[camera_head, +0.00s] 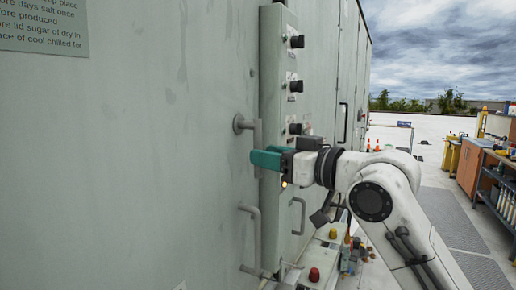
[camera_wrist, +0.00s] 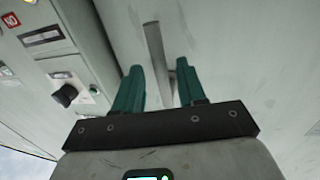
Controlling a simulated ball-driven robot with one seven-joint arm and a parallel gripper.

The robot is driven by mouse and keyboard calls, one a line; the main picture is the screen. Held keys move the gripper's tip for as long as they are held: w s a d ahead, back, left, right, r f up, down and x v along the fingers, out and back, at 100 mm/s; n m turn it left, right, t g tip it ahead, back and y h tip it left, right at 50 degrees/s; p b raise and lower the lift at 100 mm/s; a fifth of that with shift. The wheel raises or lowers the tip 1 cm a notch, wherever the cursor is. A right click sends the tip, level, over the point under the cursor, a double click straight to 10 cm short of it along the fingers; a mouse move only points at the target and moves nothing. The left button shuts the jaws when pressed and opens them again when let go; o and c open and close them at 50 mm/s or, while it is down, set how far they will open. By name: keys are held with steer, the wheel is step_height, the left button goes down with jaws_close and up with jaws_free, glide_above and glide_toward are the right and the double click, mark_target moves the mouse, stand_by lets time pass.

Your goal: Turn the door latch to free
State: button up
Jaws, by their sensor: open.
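The door latch (camera_head: 257,134) is a grey bar on a round pivot on the pale green-grey door (camera_head: 170,170). Its bar hangs about straight down in the head view. My gripper (camera_head: 266,159) has teal fingers and is at the lower part of the bar, partly covering it. In the wrist view the latch bar (camera_wrist: 154,45) runs between the two spread fingertips of my gripper (camera_wrist: 159,67), with a gap on each side. I cannot tell whether either finger touches it.
A control column with black knobs (camera_head: 296,41) stands right of the latch. A fixed grey pull handle (camera_head: 255,238) is below it. A red button (camera_head: 314,274) and several small items are at lower right. An orange cabinet (camera_head: 470,165) and workbench stand farther right across open roof.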

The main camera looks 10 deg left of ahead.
steer(key=shift+p+x, duration=0.3)
steer(key=shift+x, duration=1.4)
steer(key=shift+c, duration=0.5)
jaws_close()
